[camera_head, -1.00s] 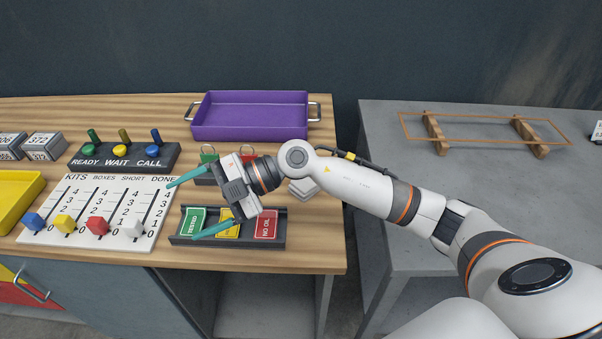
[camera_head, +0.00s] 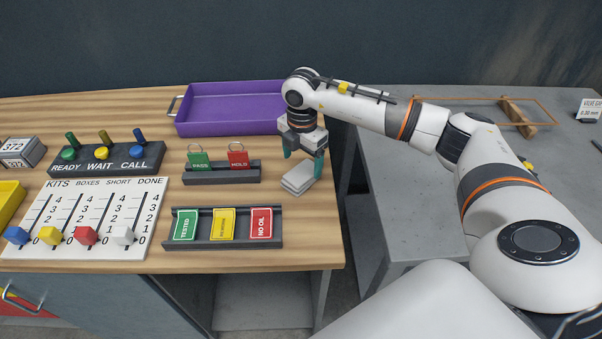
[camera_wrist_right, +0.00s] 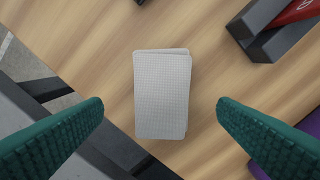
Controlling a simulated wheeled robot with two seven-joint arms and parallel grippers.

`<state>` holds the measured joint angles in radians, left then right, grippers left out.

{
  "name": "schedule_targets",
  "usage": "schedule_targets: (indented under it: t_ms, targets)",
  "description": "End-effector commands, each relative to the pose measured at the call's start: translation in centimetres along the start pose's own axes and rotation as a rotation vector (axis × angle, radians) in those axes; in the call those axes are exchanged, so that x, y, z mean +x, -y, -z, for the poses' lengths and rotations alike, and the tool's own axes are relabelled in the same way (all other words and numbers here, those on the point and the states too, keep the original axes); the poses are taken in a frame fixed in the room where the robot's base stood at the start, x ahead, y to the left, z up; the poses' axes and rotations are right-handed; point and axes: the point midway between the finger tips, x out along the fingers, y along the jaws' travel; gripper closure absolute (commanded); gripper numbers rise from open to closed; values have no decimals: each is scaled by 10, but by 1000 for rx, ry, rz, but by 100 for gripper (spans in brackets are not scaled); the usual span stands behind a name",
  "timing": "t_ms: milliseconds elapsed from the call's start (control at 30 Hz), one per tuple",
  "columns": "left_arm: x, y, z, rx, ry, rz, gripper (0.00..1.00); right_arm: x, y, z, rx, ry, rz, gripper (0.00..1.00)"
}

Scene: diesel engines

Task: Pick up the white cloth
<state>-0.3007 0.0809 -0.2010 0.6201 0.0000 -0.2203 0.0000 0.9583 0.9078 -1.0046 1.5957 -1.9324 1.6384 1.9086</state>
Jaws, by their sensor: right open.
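The white cloth (camera_head: 299,178) lies folded in a small stack on the wooden table near its right edge. It also shows in the right wrist view (camera_wrist_right: 162,95), between and beyond the green fingertips. My right gripper (camera_head: 303,157) points down above the cloth's far side. In the right wrist view, the right gripper (camera_wrist_right: 160,104) is open, with one finger on each side of the cloth and nothing between them that it touches. My left gripper is not in view.
A rack with green and red tags (camera_head: 222,171) stands left of the cloth. A tray of three labelled cards (camera_head: 224,243) lies in front. A purple tray (camera_head: 190,128) is behind. A gap separates this table from the grey table (camera_head: 400,215).

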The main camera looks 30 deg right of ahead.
Motion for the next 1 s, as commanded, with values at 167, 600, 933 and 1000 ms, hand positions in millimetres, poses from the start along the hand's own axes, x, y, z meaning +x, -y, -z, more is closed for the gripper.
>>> schedule_targets:
  t_ms: [167,600,933,1000]
  targets:
    - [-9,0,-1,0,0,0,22,15,2,0,0,1,-2,18]
    - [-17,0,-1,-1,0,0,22,55,5,2,-1,1,2,18]
    - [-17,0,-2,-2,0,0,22,54,5,2,-1,1,2,56]
    - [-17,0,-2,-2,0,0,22,54,5,2,-1,1,2,67]
